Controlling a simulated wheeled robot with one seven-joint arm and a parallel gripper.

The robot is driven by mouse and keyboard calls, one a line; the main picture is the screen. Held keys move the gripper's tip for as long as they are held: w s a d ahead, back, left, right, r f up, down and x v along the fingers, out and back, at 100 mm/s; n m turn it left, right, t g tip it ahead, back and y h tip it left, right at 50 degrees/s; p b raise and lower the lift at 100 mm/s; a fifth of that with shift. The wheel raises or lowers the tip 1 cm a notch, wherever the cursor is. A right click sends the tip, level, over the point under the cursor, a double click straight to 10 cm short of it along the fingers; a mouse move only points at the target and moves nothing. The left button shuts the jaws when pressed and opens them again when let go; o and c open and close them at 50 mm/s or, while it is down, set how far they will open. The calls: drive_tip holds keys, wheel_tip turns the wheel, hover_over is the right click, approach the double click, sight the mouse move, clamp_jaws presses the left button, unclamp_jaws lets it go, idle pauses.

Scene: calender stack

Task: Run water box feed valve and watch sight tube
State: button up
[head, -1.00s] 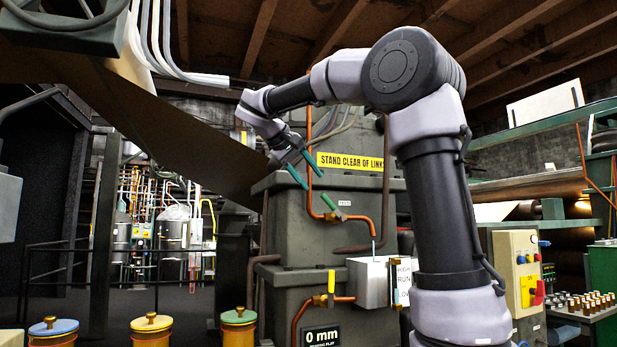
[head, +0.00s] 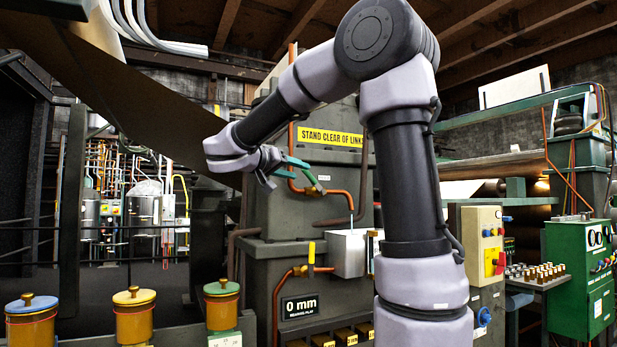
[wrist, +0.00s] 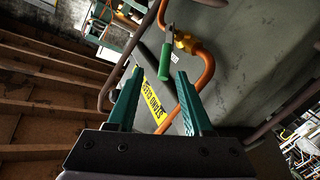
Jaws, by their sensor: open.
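The upper valve (head: 313,180) sits on a copper pipe on the front of the dark grey stack. In the wrist view its green handle (wrist: 165,62) and brass body (wrist: 186,43) show ahead, the handle between my fingers in the picture. My gripper (head: 302,171) is open with teal fingers, close in front of this valve and partly covering it. Contact cannot be told. A second valve with an upright yellow handle (head: 312,252) is on a lower copper pipe. A white box (head: 348,254) stands right of it, partly hidden by my arm. I cannot make out a sight tube clearly.
A yellow "STAND CLEAR OF LINKS" sign (head: 331,138) is above the upper valve. A "0 mm" plate (head: 301,306) is below. Lidded pots (head: 133,315) stand front left. A beige control panel (head: 482,243) and green cabinet (head: 580,275) stand right. A brown sheet (head: 130,90) slopes overhead left.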

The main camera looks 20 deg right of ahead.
sight(314, 181)
drive_tip(key=w+d+f+m+t, duration=0.1)
drive_tip(key=w+d, duration=0.4)
drive_tip(key=d, duration=0.3)
drive_tip(key=shift+w+d, duration=0.25)
drive_tip(key=shift+d, duration=0.1)
clamp_jaws()
idle(1.4)
